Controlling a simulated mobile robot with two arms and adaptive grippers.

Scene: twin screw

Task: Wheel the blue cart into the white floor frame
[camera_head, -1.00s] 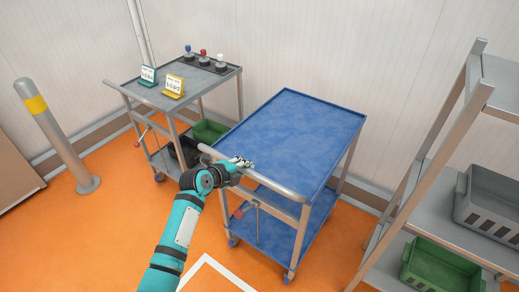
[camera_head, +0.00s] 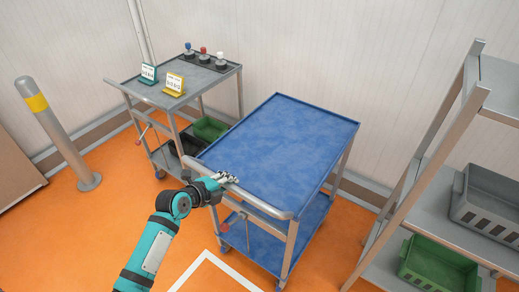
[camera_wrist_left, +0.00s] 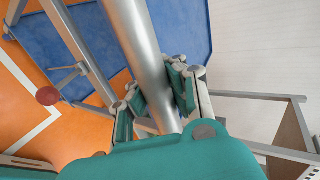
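The blue cart (camera_head: 275,140) stands in the middle of the head view, with a blue top, a blue lower shelf and a grey handle bar (camera_head: 255,202) on its near side. My left gripper (camera_head: 222,179) is shut on this bar towards its left part. In the left wrist view the bar (camera_wrist_left: 150,70) runs between the finger pads (camera_wrist_left: 158,97), with pads on both sides. The white floor frame (camera_head: 207,253) shows only as a corner and two lines at the bottom, in front of the cart. The rest of it is out of view. My right gripper is not in view.
A grey cart (camera_head: 150,92) with signs and knobs stands behind to the left, close to the blue cart. A bollard (camera_head: 60,135) is at far left. A shelf rack (camera_head: 430,205) with bins is at right. Orange floor is open in front.

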